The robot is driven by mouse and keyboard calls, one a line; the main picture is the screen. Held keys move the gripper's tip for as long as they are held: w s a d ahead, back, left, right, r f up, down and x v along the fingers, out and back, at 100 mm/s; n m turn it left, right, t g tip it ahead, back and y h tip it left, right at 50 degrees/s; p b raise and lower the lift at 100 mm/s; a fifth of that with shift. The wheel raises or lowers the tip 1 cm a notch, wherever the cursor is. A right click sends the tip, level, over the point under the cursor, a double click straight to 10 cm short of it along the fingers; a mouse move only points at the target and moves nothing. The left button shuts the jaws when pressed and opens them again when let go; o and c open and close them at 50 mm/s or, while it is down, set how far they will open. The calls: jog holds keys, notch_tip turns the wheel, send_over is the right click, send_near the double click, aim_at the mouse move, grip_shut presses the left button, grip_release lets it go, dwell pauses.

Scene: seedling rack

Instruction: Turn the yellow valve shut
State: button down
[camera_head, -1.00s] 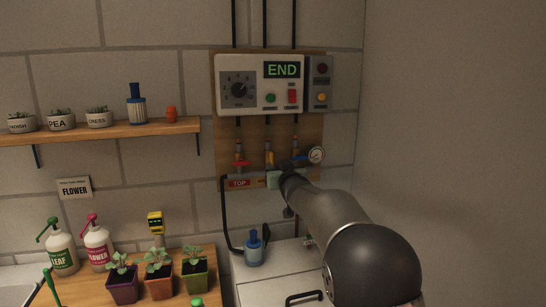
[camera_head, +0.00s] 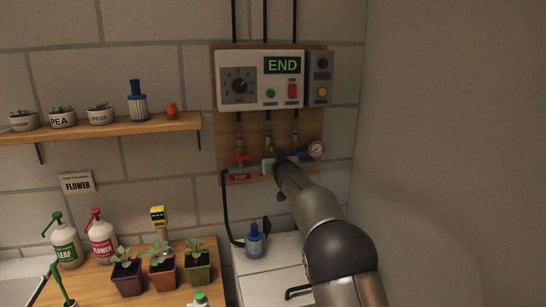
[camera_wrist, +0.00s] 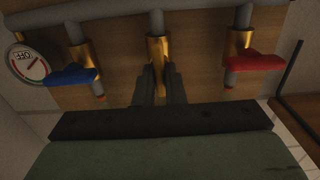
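In the wrist view, the middle brass valve body (camera_wrist: 158,48) hangs on its pipe between the blue and red valves. My gripper (camera_wrist: 160,78) points at it, its two dark fingers close together at the lower end of the brass. The yellow handle does not show clearly there; the fingers hide that spot, and I cannot tell whether they grip it. In the head view, my gripper end (camera_head: 284,162) is at the valve row and covers most of the middle valve.
The red handle (camera_wrist: 255,62) and the blue handle (camera_wrist: 72,76) flank my fingers closely. A round gauge (camera_wrist: 27,62) is beside the blue one. A control box (camera_head: 260,80) reading END is above. A blue bottle (camera_head: 254,241) stands below, and potted seedlings (camera_head: 162,270) are at left.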

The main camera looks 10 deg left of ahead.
jog(key=shift+m, duration=0.3)
jog(key=m+b, duration=0.2)
jog(key=m, duration=0.3)
jog(key=m+b, duration=0.3)
jog(key=m, duration=0.3)
jog(key=m+b, duration=0.2)
jog(key=m, duration=0.4)
jog(key=shift+w+d+f, duration=0.1)
jog(key=shift+d+f, duration=0.2)
jog(key=shift+f, duration=0.05)
jog(key=shift+m, duration=0.3)
jog(key=c, duration=1.5)
grip_release()
jog(key=shift+b, duration=0.35)
